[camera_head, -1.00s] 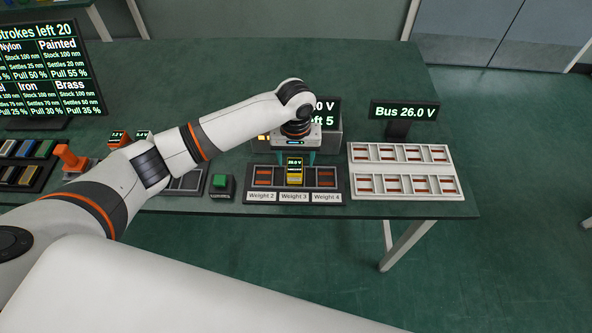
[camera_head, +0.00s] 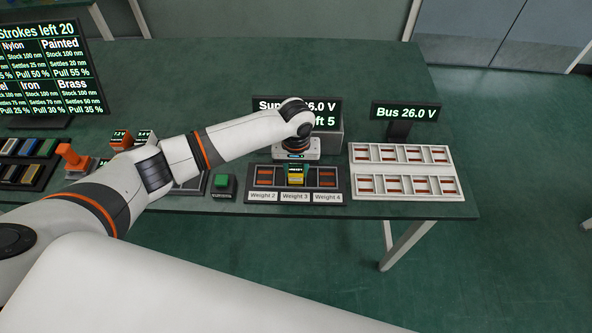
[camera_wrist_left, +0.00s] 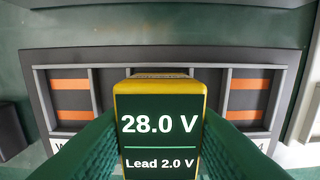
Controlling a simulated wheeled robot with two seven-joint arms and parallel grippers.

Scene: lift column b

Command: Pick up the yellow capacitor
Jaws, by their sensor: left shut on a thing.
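The yellow capacitor (camera_head: 296,178) stands in the middle slot, marked Weight 3, of the dark weight tray (camera_head: 340,184). In the left wrist view the capacitor (camera_wrist_left: 160,88) shows a yellow rim and a dark face reading 28.0 V and Lead 2.0 V. My left gripper (camera_head: 297,168) is over it, with its green fingers (camera_wrist_left: 160,140) on both sides, shut on it. The lower part of the capacitor is hidden from the wrist camera. My right gripper is not in view.
A white rack (camera_head: 455,182) with two rows of slots is to the right, with a Bus 26.0 V display (camera_head: 405,112) behind it. A green button (camera_head: 222,184) is left of the tray. A partly covered supply display (camera_head: 328,104) stands behind my gripper.

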